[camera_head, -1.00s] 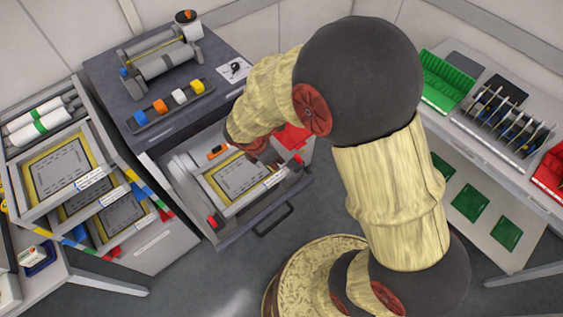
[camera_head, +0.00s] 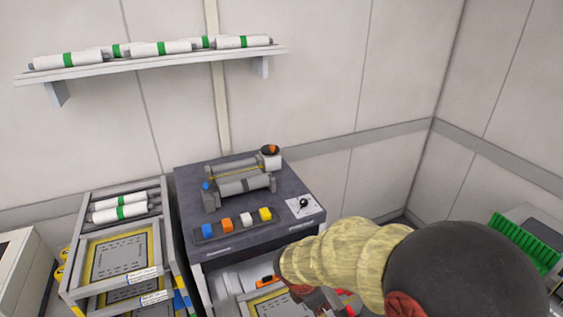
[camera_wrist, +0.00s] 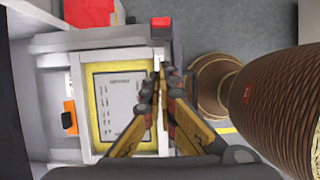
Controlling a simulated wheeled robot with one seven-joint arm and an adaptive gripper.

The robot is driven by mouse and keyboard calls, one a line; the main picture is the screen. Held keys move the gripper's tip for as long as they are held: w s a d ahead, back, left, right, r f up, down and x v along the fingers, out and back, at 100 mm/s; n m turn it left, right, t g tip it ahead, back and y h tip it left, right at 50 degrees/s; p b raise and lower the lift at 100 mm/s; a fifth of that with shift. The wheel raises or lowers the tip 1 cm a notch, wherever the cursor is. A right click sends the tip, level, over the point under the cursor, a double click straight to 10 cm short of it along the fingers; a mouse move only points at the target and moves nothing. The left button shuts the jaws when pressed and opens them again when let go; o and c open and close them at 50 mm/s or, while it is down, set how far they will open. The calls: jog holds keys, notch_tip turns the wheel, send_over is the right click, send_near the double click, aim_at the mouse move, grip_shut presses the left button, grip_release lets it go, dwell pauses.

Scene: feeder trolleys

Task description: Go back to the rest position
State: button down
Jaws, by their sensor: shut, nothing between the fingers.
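My gripper (camera_wrist: 161,72) is shut and empty in the wrist view, its fingertips together in front of the right edge of a framed yellow-bordered stencil (camera_wrist: 91,105). The height gap between them is hard to judge. The stencil lies in the open drawer (camera_wrist: 50,90) of the dark-topped trolley. In the head view my arm reaches down over that drawer, and only a little of the stencil (camera_head: 268,308) shows at the bottom edge. The fingers are hidden there.
The trolley top (camera_head: 240,245) bears a roller device (camera_head: 245,187) and a rack of coloured blocks (camera_head: 235,228). A stencil rack (camera_head: 75,284) stands left. A wall shelf (camera_head: 150,66) holds white rolls. A green bin (camera_head: 525,243) is at right.

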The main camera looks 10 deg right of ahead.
jog(key=s+d+r+m+t+y+b, duration=0.1)
jog(key=s+r+m+t+y+b, duration=0.1)
jog(key=s+r+m, duration=0.5)
jog(key=s+d+r+m+t+y+b, duration=0.1)
jog(key=s+r+m+t+y+b, duration=0.1)
jog(key=s+r+m, duration=0.6)
notch_tip(320, 180, up, 4)
jog(key=m, duration=0.6)
jog(key=shift+d+r+b, duration=0.25)
jog(key=shift+d+b, duration=0.1)
jog(key=shift+b, duration=0.05)
